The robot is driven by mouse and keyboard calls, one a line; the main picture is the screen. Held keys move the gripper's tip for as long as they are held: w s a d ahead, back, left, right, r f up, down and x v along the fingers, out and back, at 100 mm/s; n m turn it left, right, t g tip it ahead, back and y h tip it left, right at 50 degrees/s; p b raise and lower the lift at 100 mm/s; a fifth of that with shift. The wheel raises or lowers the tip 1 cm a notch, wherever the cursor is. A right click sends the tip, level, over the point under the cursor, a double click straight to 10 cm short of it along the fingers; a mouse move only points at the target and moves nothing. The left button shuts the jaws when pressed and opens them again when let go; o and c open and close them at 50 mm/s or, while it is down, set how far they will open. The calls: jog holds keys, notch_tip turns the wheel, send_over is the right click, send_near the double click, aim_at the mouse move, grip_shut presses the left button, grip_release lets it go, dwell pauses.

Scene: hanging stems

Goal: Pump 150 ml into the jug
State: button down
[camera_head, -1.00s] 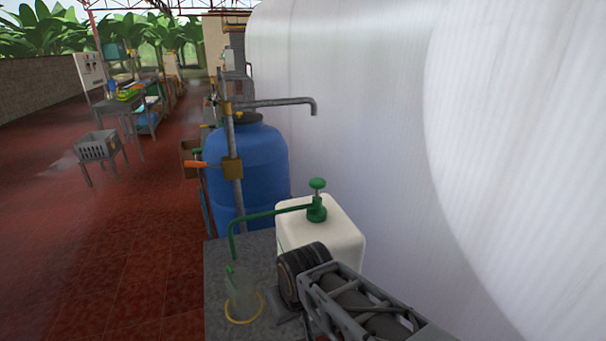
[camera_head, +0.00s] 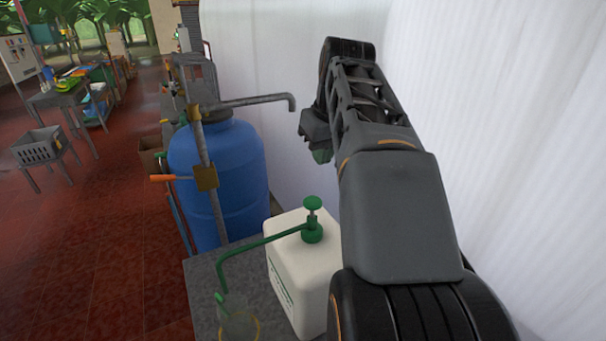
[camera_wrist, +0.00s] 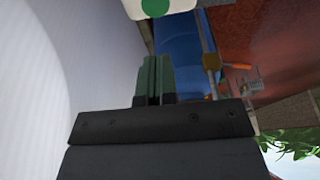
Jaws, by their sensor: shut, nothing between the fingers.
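A white jerrycan (camera_head: 300,270) with a green pump stands on a grey table. The pump's round green head (camera_head: 312,203) is on top, and its green spout (camera_head: 255,246) reaches left and bends down over a clear jug (camera_head: 238,322). The jug's lower part is cut off by the picture's edge. My gripper (camera_head: 322,156) is up and to the right of the pump head, apart from it, its green fingers partly hidden behind my arm. In the wrist view my gripper (camera_wrist: 153,62) is shut and empty. The green pump head (camera_wrist: 155,7) and white jerrycan (camera_wrist: 183,6) show at the top edge there.
A blue barrel (camera_head: 225,170) with a metal pipe stands behind the jerrycan. A white wall or sheet (camera_head: 490,120) rises close on the right. A grey crate (camera_head: 38,147) on a stand and the open red floor (camera_head: 90,250) lie to the left.

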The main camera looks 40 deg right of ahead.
jog(key=shift+w+d+r, duration=0.1)
jog(key=shift+d+r, duration=0.4)
jog(key=shift+r, duration=0.35)
send_near(316, 203)
jog(key=w+f, duration=0.2)
jog(key=f, duration=0.1)
jog(key=w+f, duration=0.1)
jog(key=shift+w+d+f, duration=0.1)
jog(key=shift+d+f, duration=0.15)
jog(key=shift+f, duration=1)
notch_tip(316, 203, down, 4)
jog(key=b, duration=0.2)
jog(key=shift+r+b, duration=0.15)
jog(key=shift+b, duration=0.2)
jog(key=shift+r, duration=0.1)
